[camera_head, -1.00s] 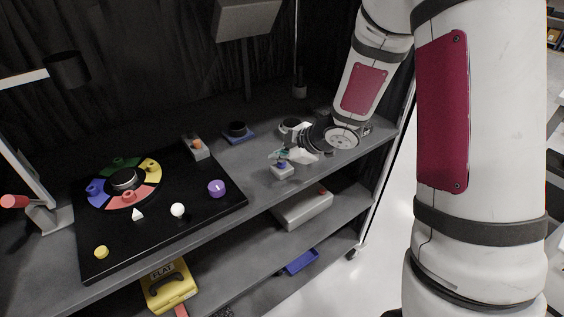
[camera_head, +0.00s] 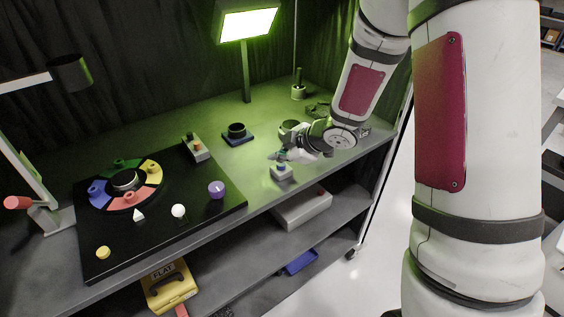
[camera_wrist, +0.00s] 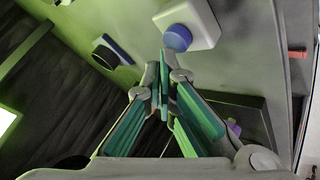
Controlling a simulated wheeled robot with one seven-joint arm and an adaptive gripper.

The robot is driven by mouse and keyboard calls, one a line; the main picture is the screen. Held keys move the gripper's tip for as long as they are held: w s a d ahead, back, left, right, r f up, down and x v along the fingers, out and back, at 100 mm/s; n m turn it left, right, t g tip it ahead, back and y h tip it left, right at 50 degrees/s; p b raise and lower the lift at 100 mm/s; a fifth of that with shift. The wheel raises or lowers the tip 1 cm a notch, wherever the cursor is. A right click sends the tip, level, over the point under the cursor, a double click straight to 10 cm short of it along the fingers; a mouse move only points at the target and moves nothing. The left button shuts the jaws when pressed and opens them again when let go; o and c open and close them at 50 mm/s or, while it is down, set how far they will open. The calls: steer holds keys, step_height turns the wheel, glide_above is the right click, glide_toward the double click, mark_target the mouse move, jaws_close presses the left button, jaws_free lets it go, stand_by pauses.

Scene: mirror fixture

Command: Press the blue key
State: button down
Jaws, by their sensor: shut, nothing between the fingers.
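The blue key (camera_head: 282,167) is a round button on top of a small white block (camera_head: 283,175) near the front edge of the bench. In the wrist view the blue key (camera_wrist: 178,38) and its white block (camera_wrist: 203,22) are just beyond my fingertips. My gripper (camera_head: 275,157), with teal finger pads, is shut and empty. Its tips are just above and behind the key in the head view. In the wrist view the tips of my gripper (camera_wrist: 164,58) are beside the key's edge; I cannot tell whether they touch it.
A black board (camera_head: 165,235) with a coloured ring, knobs and small pieces lies at left. A dark round cup on a blue base (camera_head: 237,133) and a grey box with an orange button (camera_head: 195,148) stand behind. Shelves lie below.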

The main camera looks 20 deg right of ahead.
mark_target(280, 166)
steer(key=shift+r+p, duration=0.3)
steer(key=shift+r, duration=0.15)
step_height(280, 166, up, 4)
steer(key=p, duration=0.4)
steer(key=shift+s+r+p, duration=0.1)
steer(key=shift+r+p, duration=0.1)
steer(key=shift+p, duration=0.15)
steer(key=shift+r+p, duration=0.75)
steer(key=shift+p, duration=0.05)
